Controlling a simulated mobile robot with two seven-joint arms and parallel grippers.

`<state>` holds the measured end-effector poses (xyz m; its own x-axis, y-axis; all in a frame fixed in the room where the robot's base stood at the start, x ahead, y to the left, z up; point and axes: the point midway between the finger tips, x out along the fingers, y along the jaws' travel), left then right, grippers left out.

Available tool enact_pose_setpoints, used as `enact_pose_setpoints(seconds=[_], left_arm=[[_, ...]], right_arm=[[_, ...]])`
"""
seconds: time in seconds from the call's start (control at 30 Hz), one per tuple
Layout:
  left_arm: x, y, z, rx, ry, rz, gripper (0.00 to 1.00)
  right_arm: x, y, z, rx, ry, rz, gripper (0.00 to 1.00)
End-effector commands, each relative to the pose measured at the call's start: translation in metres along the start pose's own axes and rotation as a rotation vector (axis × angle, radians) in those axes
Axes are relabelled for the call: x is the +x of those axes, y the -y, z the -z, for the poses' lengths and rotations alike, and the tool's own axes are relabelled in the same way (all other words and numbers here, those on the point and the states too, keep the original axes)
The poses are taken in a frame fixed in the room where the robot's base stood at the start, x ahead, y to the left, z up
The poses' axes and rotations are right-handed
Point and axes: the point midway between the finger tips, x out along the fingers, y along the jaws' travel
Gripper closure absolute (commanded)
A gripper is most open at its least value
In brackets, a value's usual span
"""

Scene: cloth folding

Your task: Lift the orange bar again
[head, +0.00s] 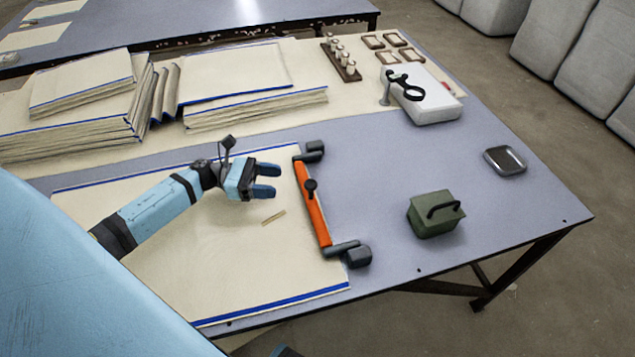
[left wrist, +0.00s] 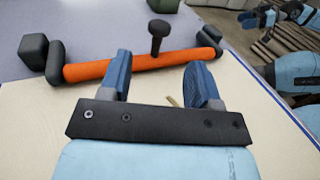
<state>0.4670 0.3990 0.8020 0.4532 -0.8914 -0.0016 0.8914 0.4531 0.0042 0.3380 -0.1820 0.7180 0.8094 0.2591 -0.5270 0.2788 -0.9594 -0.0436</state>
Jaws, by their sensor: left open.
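The orange bar (head: 312,205) lies on the right edge of the cream cloth (head: 150,270), with dark grey blocks at both ends and a black knob standing up near its middle. It also shows in the left wrist view (left wrist: 110,68), just beyond the fingertips. My left gripper (head: 268,180) is open and empty, left of the bar, its two blue fingers pointing at it with a small gap. Blue and black parts that look like my right gripper (left wrist: 260,18) show small in the left wrist view's upper right corner; its jaws are unclear.
A small tan strip (head: 273,217) lies on the cloth below my left gripper. Stacks of blue-edged cloth (head: 70,115) stand at the back left. A green box with a handle (head: 435,214), a dark dish (head: 505,160) and a white case (head: 425,100) stand right of the bar, with free table between.

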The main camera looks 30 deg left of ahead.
Motion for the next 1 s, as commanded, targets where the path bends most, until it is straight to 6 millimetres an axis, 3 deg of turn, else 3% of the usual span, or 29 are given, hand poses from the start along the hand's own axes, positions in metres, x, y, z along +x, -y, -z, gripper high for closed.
enact_pose_setpoints(seconds=[0.3, 0.5, 0.7, 0.97, 1.0], left_arm=[[0.069, 0.0, -0.002, -0.001, 0.005, 0.0, 0.43], [0.101, 0.0, -0.001, -0.003, 0.004, 0.0, 0.43], [0.114, 0.0, -0.001, -0.003, 0.002, -0.002, 0.43], [0.115, 0.0, -0.001, -0.004, 0.002, -0.001, 0.43], [0.115, 0.0, -0.001, -0.004, 0.002, -0.001, 0.47]], right_arm=[[-0.002, 0.0, 0.002, 0.003, 0.002, 0.0, 0.32], [-0.002, -0.001, 0.002, 0.004, 0.004, 0.0, 0.32], [-0.002, -0.001, 0.002, 0.006, 0.004, -0.001, 0.32], [-0.001, -0.001, 0.002, 0.006, 0.005, -0.001, 0.32], [-0.001, -0.001, 0.002, 0.006, 0.005, -0.001, 0.32]])
